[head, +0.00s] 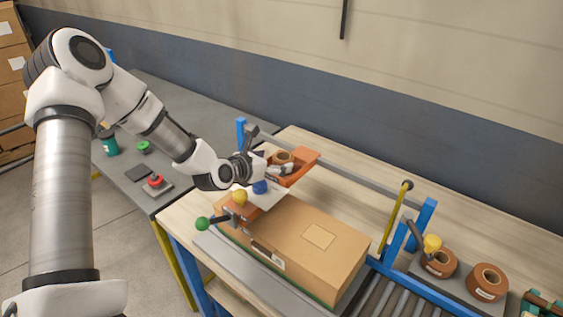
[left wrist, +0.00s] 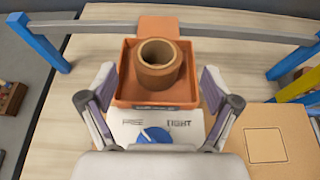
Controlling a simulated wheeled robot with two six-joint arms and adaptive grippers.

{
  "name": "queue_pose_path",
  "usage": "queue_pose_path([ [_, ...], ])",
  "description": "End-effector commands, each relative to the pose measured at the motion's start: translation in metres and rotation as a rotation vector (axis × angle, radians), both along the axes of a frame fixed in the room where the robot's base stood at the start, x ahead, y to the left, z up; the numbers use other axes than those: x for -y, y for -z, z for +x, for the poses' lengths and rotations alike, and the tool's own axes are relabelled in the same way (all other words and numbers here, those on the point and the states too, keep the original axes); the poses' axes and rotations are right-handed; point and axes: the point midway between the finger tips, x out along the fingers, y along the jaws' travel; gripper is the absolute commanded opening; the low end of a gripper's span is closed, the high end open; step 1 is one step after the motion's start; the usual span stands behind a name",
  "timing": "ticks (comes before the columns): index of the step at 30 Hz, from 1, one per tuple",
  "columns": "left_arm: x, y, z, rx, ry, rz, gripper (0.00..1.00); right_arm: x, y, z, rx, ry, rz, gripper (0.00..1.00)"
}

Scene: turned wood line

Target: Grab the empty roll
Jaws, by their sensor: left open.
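The empty roll (left wrist: 158,68) is a brown, thick-walled core with a hollow middle, standing upright in an orange holder (left wrist: 126,88). In the head view the roll (head: 284,156) shows small in the holder (head: 301,177), beyond my left gripper. My left gripper (left wrist: 158,82) is open, its two fingers spread wide on either side of the holder and roll, with nothing held. In the head view the gripper (head: 281,168) partly covers the holder. I cannot tell whether the fingers touch the holder. My right gripper is not in view.
A white panel with a blue knob (left wrist: 152,135) lies in front of the holder. A closed carton (head: 290,245) is below it, near a blue frame. Two fuller brown rolls (head: 440,263) (head: 488,281) stand at the right. A metal rail (left wrist: 235,33) runs behind the holder.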

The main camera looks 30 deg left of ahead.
Motion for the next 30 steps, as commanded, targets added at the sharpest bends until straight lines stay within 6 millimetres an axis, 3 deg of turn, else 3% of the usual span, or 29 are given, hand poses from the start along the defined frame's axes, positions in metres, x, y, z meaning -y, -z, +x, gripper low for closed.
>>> queue_pose_path([
  [4, 0.001, 0.007, 0.017, -0.002, 0.0, 0.003, 0.89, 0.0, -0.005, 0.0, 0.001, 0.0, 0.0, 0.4],
  [10, 0.001, 0.007, 0.019, 0.001, -0.001, -0.001, 0.89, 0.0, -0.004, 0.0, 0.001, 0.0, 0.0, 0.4],
  [11, 0.001, 0.007, 0.019, 0.001, -0.001, -0.001, 0.81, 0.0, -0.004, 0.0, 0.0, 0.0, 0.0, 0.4],
  [15, 0.001, 0.007, 0.018, 0.001, -0.001, -0.001, 0.36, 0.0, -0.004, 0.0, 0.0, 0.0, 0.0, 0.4],
  [30, 0.001, 0.004, 0.017, -0.004, -0.003, -0.003, 0.32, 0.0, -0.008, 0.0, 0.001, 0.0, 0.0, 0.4],
])
